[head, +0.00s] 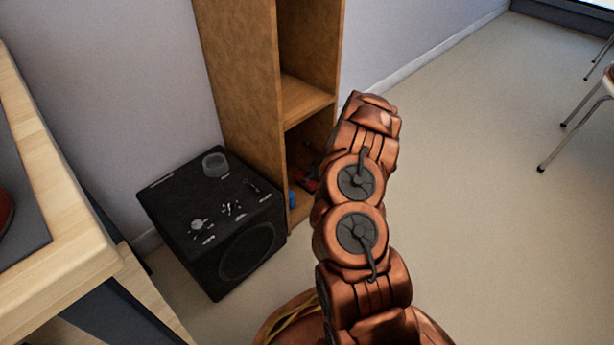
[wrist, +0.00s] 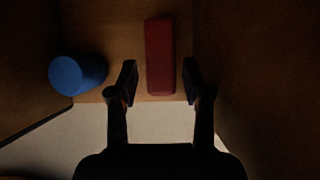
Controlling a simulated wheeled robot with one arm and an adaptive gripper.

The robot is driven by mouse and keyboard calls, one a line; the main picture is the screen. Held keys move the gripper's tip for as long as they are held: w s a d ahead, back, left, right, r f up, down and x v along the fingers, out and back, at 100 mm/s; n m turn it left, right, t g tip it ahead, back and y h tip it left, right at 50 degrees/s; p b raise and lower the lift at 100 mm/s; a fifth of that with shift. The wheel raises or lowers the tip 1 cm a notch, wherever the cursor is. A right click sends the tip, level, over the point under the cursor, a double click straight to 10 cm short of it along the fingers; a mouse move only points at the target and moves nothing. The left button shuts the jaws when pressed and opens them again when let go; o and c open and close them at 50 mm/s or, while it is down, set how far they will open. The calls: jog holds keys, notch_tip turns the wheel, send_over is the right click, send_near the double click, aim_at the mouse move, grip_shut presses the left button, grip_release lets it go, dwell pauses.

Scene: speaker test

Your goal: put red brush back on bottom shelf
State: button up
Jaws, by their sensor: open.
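The red brush (wrist: 160,45) shows in the wrist view as a long dark-red block. It lies on the bottom shelf (wrist: 110,30) of the wooden shelf unit, pointing inward. My gripper (wrist: 159,70) is open, with one finger on each side of the brush's near part. Gaps show between the fingers and the brush, and whether it rests fully on the board is hard to tell in the dark. In the head view, my arm reaches into the bottom compartment and hides most of the gripper; a bit of red (head: 311,186) shows there.
A blue cylinder (wrist: 76,75) stands left of the brush near the shelf's front edge. Side walls of the shelf unit (head: 238,70) close in the compartment. A black speaker (head: 215,220) stands left of it, and a wooden table (head: 65,230) farther left.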

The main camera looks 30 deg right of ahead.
jog(key=p+v, duration=0.2)
jog(key=v, duration=0.5)
jog(key=shift+r+p, duration=0.15)
jog(key=shift+p, duration=0.25)
jog(key=shift+s, duration=0.1)
